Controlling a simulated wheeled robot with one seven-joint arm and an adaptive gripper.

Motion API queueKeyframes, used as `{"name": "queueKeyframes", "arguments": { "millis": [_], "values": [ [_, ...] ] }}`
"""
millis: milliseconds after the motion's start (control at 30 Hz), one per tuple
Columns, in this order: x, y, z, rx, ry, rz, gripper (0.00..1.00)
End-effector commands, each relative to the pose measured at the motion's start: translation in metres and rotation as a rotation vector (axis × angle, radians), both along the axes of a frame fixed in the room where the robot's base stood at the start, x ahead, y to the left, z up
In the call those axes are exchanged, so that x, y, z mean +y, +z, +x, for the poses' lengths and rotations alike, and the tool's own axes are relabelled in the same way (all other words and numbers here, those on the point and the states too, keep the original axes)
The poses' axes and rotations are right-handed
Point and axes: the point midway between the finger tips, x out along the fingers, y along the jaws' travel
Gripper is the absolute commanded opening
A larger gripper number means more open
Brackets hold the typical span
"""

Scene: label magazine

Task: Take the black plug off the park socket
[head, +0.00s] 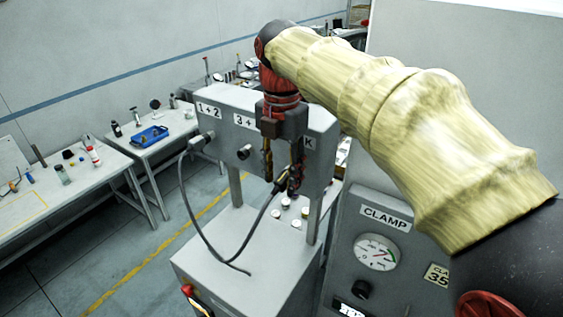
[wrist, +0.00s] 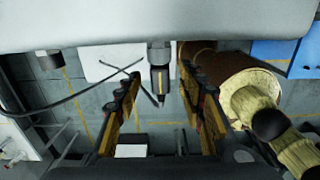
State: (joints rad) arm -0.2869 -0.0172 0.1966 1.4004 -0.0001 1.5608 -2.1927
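The grey panel (head: 225,125) carries labels "1+2", "3+" and one ending in "K", mostly hidden behind my gripper. The black plug (head: 283,181) is below the K label, with a dark cable running down from it. In the wrist view the black plug (wrist: 158,78) lies between the fingertips, with a gap on both sides. My gripper (head: 281,170) points down in front of the panel and is open; the wrist view shows its two fingers apart (wrist: 160,82). The park socket itself is hidden in the head view.
Another plug (head: 202,141) sits under the 1+2 label; its dark cable hangs to the stand's top (head: 255,280). A clamp cabinet (head: 345,240) with a gauge stands close on the right. Side tables are at the left.

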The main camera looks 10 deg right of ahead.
Motion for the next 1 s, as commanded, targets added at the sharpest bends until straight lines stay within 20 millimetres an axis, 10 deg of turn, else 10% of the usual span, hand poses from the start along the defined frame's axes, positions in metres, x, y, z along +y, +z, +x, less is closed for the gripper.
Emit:
{"name": "queueKeyframes", "arguments": {
  "millis": [367,1000],
  "values": [
    [0.0,-0.0057,-0.0001,0.001,0.0,-0.001,0.39],
    [0.0,-0.0055,-0.0001,0.001,-0.001,0.0,0.02]
  ]
}}
